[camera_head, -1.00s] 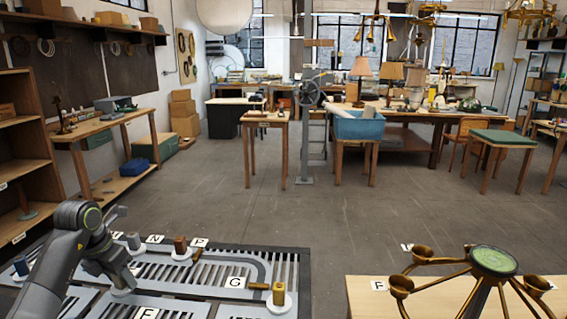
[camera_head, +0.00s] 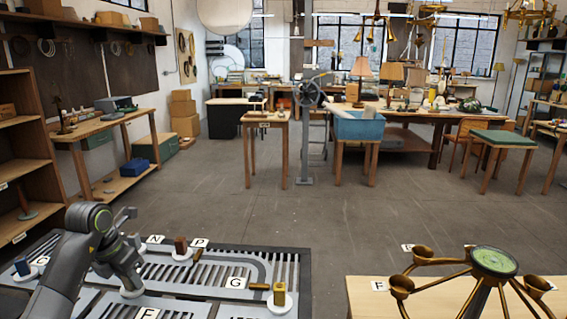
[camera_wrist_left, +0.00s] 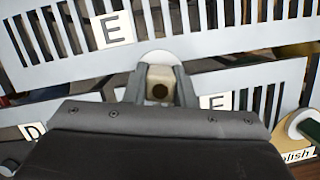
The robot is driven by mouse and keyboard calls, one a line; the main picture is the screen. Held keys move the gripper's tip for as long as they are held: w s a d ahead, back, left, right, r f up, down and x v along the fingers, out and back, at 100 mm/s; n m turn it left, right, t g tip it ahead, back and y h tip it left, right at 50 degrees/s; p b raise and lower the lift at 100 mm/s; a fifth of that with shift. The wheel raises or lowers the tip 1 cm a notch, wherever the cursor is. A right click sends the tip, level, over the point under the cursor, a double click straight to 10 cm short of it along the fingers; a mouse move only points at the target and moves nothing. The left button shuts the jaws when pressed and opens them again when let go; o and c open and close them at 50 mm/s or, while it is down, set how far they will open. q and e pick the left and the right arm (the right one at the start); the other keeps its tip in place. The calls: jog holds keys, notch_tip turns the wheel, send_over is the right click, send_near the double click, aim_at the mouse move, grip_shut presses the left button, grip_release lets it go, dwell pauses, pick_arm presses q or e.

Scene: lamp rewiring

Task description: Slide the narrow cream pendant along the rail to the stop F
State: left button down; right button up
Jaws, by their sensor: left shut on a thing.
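The narrow cream pendant (camera_wrist_left: 159,84) shows in the left wrist view as a cream block with a dark round spot, on a pale round disc. My left gripper (camera_head: 131,283) is shut on it, with one finger on each side. In the head view the gripper hides the block, and only part of the pale disc shows on the slotted grey panel (camera_head: 306,260). A label (camera_head: 148,314) at the bottom edge of the head view is cut off; I cannot tell if it reads E or F. My right gripper is not in view.
On the right, a brass multi-arm fitting (camera_head: 494,262) stands by a wooden table with a label F (camera_head: 379,286).

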pick_arm(q)
jog(key=d, duration=0.3)
jog(key=shift+s, duration=0.2)
jog(key=shift+s+d+f+p, duration=0.1)
jog(key=shift+s+d+p, duration=0.1)
jog(key=shift+d+p, duration=1.15)
jog(key=shift+d, duration=0.55)
jog(key=c, duration=1.1)
grip_release()
jog(key=shift+f, duration=0.1)
